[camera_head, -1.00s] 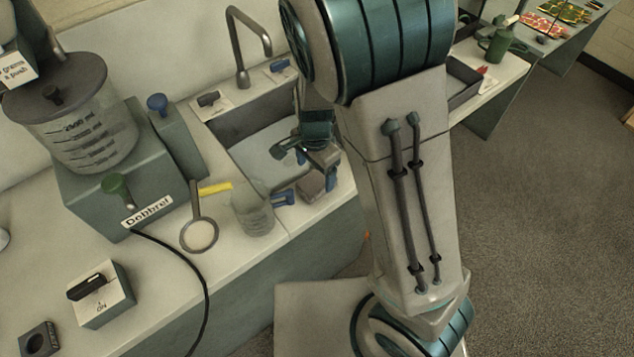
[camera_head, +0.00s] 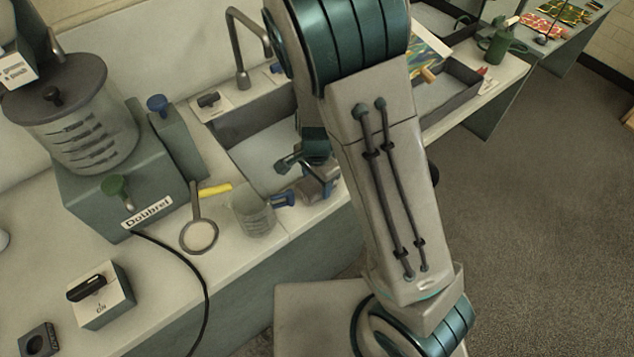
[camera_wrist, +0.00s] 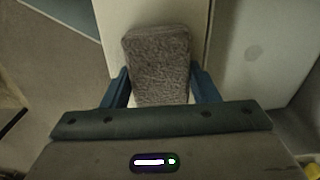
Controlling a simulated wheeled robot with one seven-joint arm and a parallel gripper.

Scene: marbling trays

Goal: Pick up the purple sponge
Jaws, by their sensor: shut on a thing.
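The sponge (camera_wrist: 158,55) is a rough, dull grey-purple block in the wrist view. It sits between the two blue fingers of my gripper (camera_wrist: 161,88), which are shut on its sides. In the head view my gripper (camera_head: 306,192) is at the front edge of the counter, right of the clear beaker. The sponge is mostly hidden there by my gripper and wrist. I cannot tell whether the sponge touches the counter.
A clear beaker (camera_head: 252,212) stands close to the left of my gripper. A sink (camera_head: 262,150) lies behind it, with a grey tap (camera_head: 238,45). A round strainer (camera_head: 199,235) lies farther left. A dark tray (camera_head: 455,95) stands to the right.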

